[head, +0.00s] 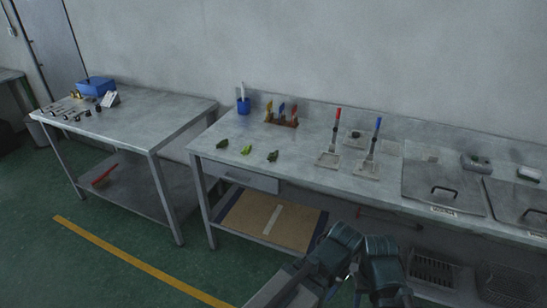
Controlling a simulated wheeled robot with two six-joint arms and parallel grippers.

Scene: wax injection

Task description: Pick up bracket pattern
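Three small green pieces lie apart in a row on the front left part of the right-hand metal bench (310,170): a dark green one (222,144), a brighter green one (247,150) and another dark green one (273,156). They look like wax patterns, but they are too small for me to tell which is the bracket pattern. Parts of my two arms show at the bottom centre, in front of the bench and away from the pieces. I cannot make out either gripper's fingertips.
Behind the pieces stand a blue cup (243,106) and a holder (281,122) with coloured-handled tools. To the right are a red-handled tool (335,130), a blue-handled tool (373,140) and a handled lid (443,188). Another table (150,125) stands left, across a gap.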

